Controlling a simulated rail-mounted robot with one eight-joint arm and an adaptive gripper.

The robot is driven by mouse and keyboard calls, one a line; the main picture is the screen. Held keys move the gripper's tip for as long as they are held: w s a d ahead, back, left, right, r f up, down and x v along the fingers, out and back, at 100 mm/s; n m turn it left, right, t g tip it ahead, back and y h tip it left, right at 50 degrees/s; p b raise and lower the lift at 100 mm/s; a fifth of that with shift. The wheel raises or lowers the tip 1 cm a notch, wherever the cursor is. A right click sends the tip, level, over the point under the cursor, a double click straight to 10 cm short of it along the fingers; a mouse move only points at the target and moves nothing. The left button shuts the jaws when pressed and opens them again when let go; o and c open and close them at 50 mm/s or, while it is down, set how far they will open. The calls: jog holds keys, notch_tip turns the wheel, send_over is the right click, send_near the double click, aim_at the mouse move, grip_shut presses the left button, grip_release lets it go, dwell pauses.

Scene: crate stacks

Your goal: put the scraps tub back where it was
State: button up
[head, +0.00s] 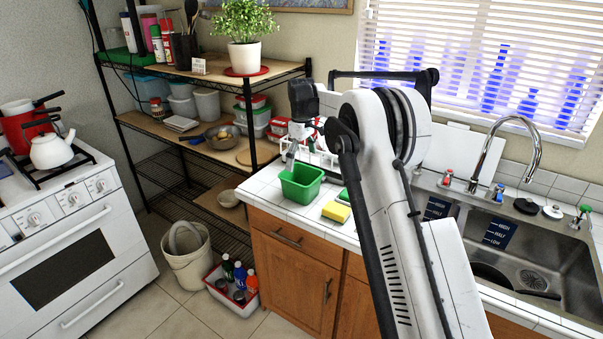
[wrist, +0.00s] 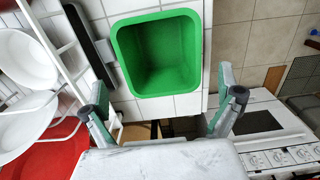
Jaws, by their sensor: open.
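The scraps tub, a green open tub (head: 299,191), stands upright on the white tiled counter near its left end. In the wrist view the empty tub (wrist: 158,52) shows from above, close to the counter edge. My gripper (head: 290,156) is above and just behind the tub in the head view. In the wrist view my gripper (wrist: 161,84) is open, its two fingers apart on either side of the tub's near part, holding nothing. I cannot tell whether a finger touches the tub.
A yellow sponge (head: 336,211) lies right of the tub. A dish rack (head: 318,158) with dishes stands behind it. The sink (head: 560,270) is at right. A wire shelf (head: 185,130) stands left. A white bucket (head: 187,262) and a bottle crate (head: 228,300) are on the floor.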

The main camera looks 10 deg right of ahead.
jog(key=s+r+m+t, duration=0.2)
jog(key=s+r, duration=0.7)
jog(key=r, duration=0.6)
jog(key=s+r+m+t, duration=0.15)
jog(key=s+r, duration=0.35)
jog(key=s, duration=0.9)
jog(key=s+f+m+t, duration=0.1)
jog(key=s+f, duration=0.2)
jog(key=s, duration=0.7)
jog(key=s+f+m+t, duration=0.1)
jog(key=s+f+m, duration=0.1)
jog(key=s, duration=0.7)
jog(key=s+f+m+t, duration=0.1)
jog(key=s+f, duration=0.4)
jog(key=s, duration=0.5)
jog(key=shift+s+m+t, duration=0.35)
jog(key=shift+m, duration=0.3)
jog(key=shift+f, duration=0.1)
notch_tip(320, 180, down, 6)
jog(key=b, duration=0.6)
